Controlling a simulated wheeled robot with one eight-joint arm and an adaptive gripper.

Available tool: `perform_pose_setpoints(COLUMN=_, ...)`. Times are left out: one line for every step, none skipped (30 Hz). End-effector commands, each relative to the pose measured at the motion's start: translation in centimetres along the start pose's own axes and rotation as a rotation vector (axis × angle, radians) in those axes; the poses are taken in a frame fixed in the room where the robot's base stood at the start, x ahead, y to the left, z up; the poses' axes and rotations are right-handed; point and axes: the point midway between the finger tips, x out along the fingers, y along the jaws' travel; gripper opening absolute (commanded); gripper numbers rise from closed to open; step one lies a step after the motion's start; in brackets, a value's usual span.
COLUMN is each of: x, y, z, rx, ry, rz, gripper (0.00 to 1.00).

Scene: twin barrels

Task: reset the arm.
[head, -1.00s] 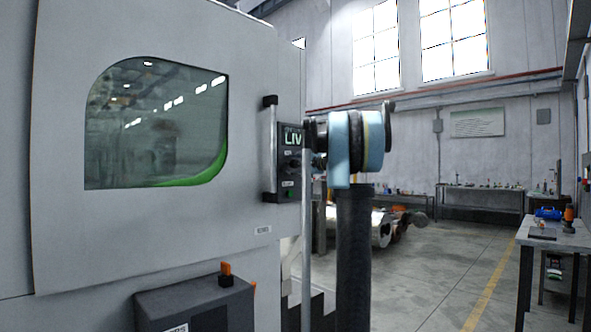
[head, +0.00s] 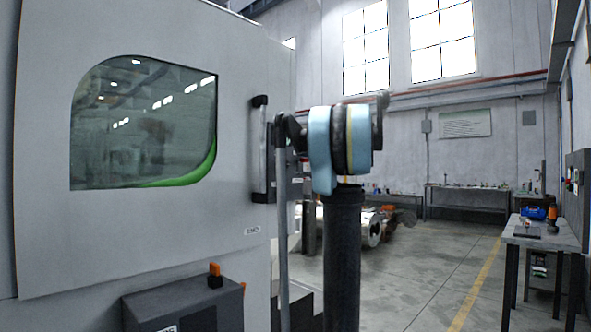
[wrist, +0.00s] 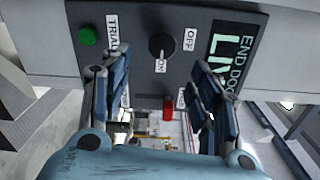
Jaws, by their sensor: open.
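My gripper (wrist: 160,98) shows in the wrist view with its two dark blue fingers spread apart and nothing between them. Beyond the fingers is a dark control panel (wrist: 137,48) with a green button (wrist: 88,36), a black ON/OFF knob (wrist: 161,47), a red switch (wrist: 168,108) and a lit LIVE display (wrist: 222,62). I cannot tell whether the fingertips touch the panel. In the head view my arm, with light blue and black joints, stands beside the machine and covers most of the panel. The fingers cannot be made out there.
A large grey machine (head: 150,235) with a dark window (head: 145,125) and a vertical door handle (head: 259,150) fills the left. A dark box (head: 180,308) juts out below. A workbench (head: 560,235) stands at right. Floor between is open (head: 430,270).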

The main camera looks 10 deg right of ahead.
Motion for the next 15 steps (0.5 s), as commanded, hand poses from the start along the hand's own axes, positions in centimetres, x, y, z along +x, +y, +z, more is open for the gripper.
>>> perform_pose_setpoints(x=-0.43, y=-0.01, z=-0.06, rx=0.000, ry=0.002, rz=0.000, gripper=0.56)
perform_pose_setpoints(x=-0.60, y=-0.01, z=-0.07, rx=0.000, ry=0.002, rz=0.000, gripper=0.56)
perform_pose_setpoints(x=-0.79, y=0.00, z=-0.07, rx=0.000, ry=0.002, rz=0.000, gripper=0.56)
perform_pose_setpoints(x=-0.89, y=0.00, z=-0.06, rx=0.000, ry=0.001, rz=0.000, gripper=0.56)
perform_pose_setpoints(x=-0.96, y=0.00, z=-0.06, rx=0.000, ry=0.001, rz=0.000, gripper=0.56)
perform_pose_setpoints(x=-1.01, y=0.00, z=-0.04, rx=0.000, ry=0.000, rz=0.000, gripper=0.56)
perform_pose_setpoints(x=-1.03, y=0.01, z=-0.04, rx=0.000, ry=0.000, rz=0.000, gripper=0.56)
perform_pose_setpoints(x=-1.04, y=0.01, z=-0.03, rx=0.000, ry=0.000, rz=0.000, gripper=0.56)
perform_pose_setpoints(x=-1.04, y=0.01, z=-0.02, rx=0.000, ry=0.000, rz=0.000, gripper=0.56)
perform_pose_setpoints(x=-1.03, y=0.01, z=-0.02, rx=0.000, ry=0.000, rz=0.000, gripper=0.56)
perform_pose_setpoints(x=-1.02, y=0.01, z=-0.02, rx=0.000, ry=0.000, rz=0.000, gripper=0.56)
perform_pose_setpoints(x=-1.02, y=0.01, z=-0.02, rx=0.000, ry=0.000, rz=0.000, gripper=0.56)
perform_pose_setpoints(x=-1.02, y=0.01, z=-0.02, rx=0.000, ry=0.000, rz=0.000, gripper=0.56)
perform_pose_setpoints(x=-1.01, y=0.01, z=-0.02, rx=0.000, ry=0.000, rz=0.000, gripper=0.56)
perform_pose_setpoints(x=-1.01, y=0.01, z=-0.02, rx=0.000, ry=0.000, rz=0.000, gripper=0.56)
